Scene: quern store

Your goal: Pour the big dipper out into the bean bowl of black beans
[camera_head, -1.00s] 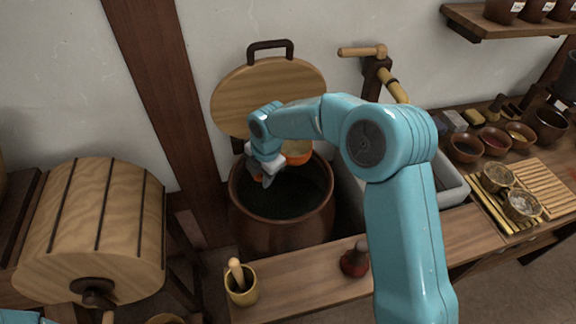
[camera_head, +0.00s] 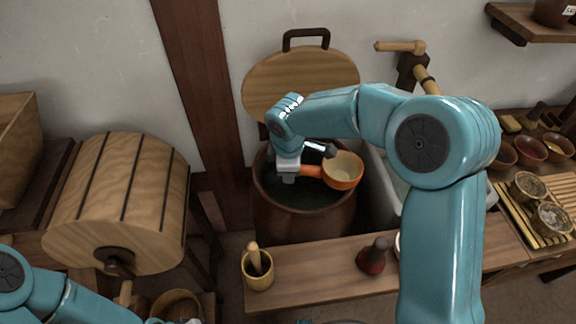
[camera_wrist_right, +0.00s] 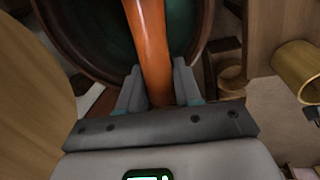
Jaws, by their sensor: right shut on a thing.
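The big dipper, an orange cup with a pale inside (camera_head: 343,170), is held nearly upright over the right rim of a dark brown vat (camera_head: 305,222). I cannot tell whether it holds anything. My right gripper (camera_head: 291,176) is shut on its orange handle, which also shows between the fingers in the right wrist view (camera_wrist_right: 150,45). Several small brown bowls stand on the right counter; the nearest (camera_head: 502,156) is partly hidden by my right arm. Its contents look dark, but I cannot tell whether it is the bean bowl. My left arm enters at lower left; its gripper is out of view.
A round wooden lid (camera_head: 300,85) leans behind the vat. A bamboo spout (camera_head: 426,80) overhangs a grey trough (camera_head: 377,195). A cup with a pestle (camera_head: 258,272) and a red-brown stamp-like object (camera_head: 373,258) stand on the front bench. A wooden drum (camera_head: 120,205) is at left.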

